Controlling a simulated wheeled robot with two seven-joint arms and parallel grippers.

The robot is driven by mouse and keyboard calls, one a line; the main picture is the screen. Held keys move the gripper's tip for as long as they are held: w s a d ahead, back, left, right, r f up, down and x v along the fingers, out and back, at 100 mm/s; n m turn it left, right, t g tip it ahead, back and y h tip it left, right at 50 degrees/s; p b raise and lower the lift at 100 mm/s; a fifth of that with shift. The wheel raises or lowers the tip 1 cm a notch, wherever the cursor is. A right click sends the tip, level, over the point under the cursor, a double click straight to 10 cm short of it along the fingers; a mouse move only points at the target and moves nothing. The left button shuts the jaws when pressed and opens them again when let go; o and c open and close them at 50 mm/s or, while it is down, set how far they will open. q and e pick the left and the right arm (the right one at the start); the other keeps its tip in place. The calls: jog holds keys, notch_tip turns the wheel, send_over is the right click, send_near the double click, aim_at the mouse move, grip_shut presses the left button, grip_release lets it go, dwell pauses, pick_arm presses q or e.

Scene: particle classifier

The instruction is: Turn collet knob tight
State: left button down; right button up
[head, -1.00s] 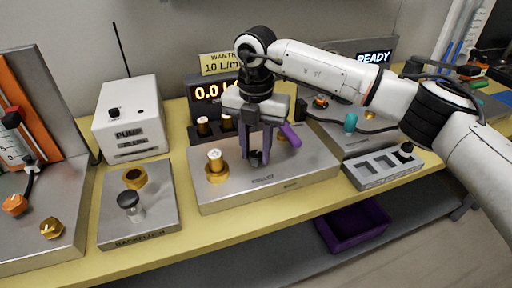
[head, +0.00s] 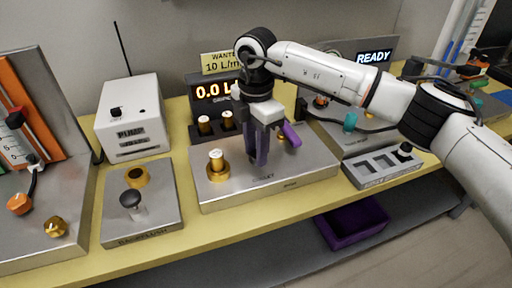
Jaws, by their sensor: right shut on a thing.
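My right gripper (head: 259,155) points down over the steel block (head: 310,170) at the middle of the bench. Its purple fingers are shut on a small part at the block's top, which I take to be the collet knob; the fingers and hand hide it. A brass fitting with a pale top (head: 217,166) stands upright on the block, left of the fingers. My left gripper is not in view.
A white pump box (head: 130,120) and a backflush plate (head: 150,215) with a black knob stand to the left. A slotted grey rack (head: 385,168) stands to the right. A lit display (head: 212,91) is behind the block. A purple bin (head: 350,222) sits below the bench.

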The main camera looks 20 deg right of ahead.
jog(key=shift+w+r, duration=0.15)
jog(key=o, duration=1)
jog(key=shift+o, duration=0.2)
notch_tip(320, 180, up, 10)
jog(key=shift+s, duration=0.2)
